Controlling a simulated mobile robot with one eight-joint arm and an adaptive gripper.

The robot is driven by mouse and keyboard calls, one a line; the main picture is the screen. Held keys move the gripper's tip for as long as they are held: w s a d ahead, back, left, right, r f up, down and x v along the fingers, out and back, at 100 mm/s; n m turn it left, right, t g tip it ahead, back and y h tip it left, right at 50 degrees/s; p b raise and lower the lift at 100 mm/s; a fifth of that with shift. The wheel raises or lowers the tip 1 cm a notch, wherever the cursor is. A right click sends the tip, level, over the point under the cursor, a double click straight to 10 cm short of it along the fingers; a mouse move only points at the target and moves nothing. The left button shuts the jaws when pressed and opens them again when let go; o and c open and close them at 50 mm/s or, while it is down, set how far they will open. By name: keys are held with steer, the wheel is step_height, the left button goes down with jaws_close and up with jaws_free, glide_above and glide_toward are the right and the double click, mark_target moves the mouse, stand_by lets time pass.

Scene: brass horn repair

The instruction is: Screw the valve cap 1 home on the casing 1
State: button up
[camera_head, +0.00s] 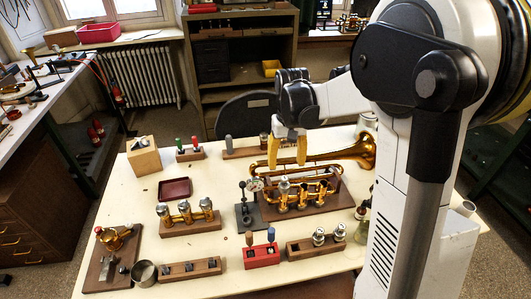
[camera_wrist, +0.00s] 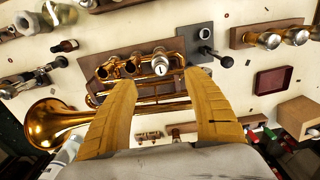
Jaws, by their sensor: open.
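A brass horn (camera_head: 330,160) lies on a wooden board (camera_head: 318,205) on the cream table, its bell to the right in the head view. It has three upright valve casings. A silver cap (camera_wrist: 160,64) with a small dark mark sits at the top of one end casing, the left one in the head view (camera_head: 284,184). How far down it is seated I cannot tell. The other two casings (camera_wrist: 128,67) show open tops in the wrist view. My gripper (camera_head: 287,163) is open and empty above the horn. In the wrist view its yellow fingers (camera_wrist: 161,78) lie either side of the silver cap, apart from it.
A dark stand with a gauge (camera_head: 246,210) stands close left of the horn board. A block with brass valves (camera_head: 190,218) stands further left. A red block with screwdrivers (camera_head: 261,255) and a block with silver parts (camera_head: 315,246) are in front. A maroon tray (camera_head: 174,188) lies left.

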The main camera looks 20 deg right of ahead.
mark_target(284, 181)
step_height(284, 181, down, 11)
steer(key=b, duration=0.4)
steer(key=shift+r, duration=0.1)
steer(key=c, duration=1.3)
jaws_close()
steer(key=m, duration=0.4)
steer(key=shift+m, duration=0.7)
steer(key=m, duration=0.3)
steer(key=shift+w+a+b, duration=0.1)
steer(key=shift+b, duration=0.3)
steer(key=shift+m, duration=1)
